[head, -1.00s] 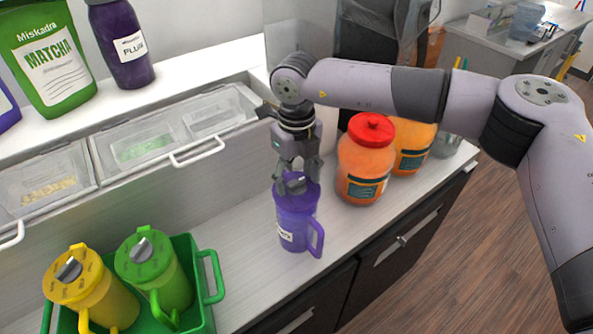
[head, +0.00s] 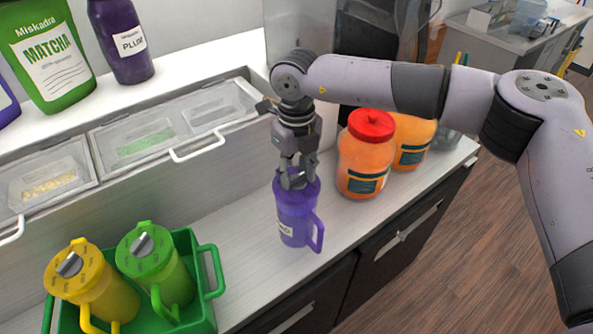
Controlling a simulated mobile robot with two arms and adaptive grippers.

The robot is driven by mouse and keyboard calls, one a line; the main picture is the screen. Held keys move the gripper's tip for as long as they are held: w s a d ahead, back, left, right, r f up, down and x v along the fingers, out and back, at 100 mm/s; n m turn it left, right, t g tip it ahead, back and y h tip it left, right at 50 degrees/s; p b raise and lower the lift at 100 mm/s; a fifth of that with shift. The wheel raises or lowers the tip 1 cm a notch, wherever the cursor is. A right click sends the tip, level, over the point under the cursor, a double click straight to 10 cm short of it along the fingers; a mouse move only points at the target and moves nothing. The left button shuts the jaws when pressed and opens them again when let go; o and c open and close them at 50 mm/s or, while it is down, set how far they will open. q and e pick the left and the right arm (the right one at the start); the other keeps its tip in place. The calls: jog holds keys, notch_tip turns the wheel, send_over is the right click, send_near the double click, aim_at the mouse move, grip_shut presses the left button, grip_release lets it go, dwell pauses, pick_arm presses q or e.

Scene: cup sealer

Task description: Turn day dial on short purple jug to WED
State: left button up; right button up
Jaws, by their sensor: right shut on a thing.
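The short purple jug (head: 296,222) stands upright on the counter, with its handle toward the front right and a white label on its left side. My right gripper (head: 294,181) points down over the jug's lid and is shut on the grey dial knob. The fingers cover much of the lid, and the day marks cannot be read. My left gripper is not in view.
Orange jars (head: 364,160) with a red lid stand close to the right of the jug. A green crate (head: 211,283) with a yellow jug (head: 97,287) and a green jug (head: 158,268) is at the lower left. Lidded bins (head: 137,140) line the back. Counter between crate and purple jug is clear.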

jog(key=shift+f+n+b, duration=0.15)
jog(key=shift+n+b, duration=0.15)
jog(key=shift+b, duration=0.35)
jog(key=n+b, duration=0.4)
jog(key=b, duration=0.2)
jog(key=shift+f, duration=0.15)
jog(key=n+b, duration=0.2)
jog(key=shift+n, duration=0.3)
jog(key=shift+r+n+b, duration=0.3)
jog(key=shift+n+b, duration=0.5)
jog(key=shift+n, duration=0.4)
jog(key=o, duration=1.1)
jog(key=shift+o, duration=0.2)
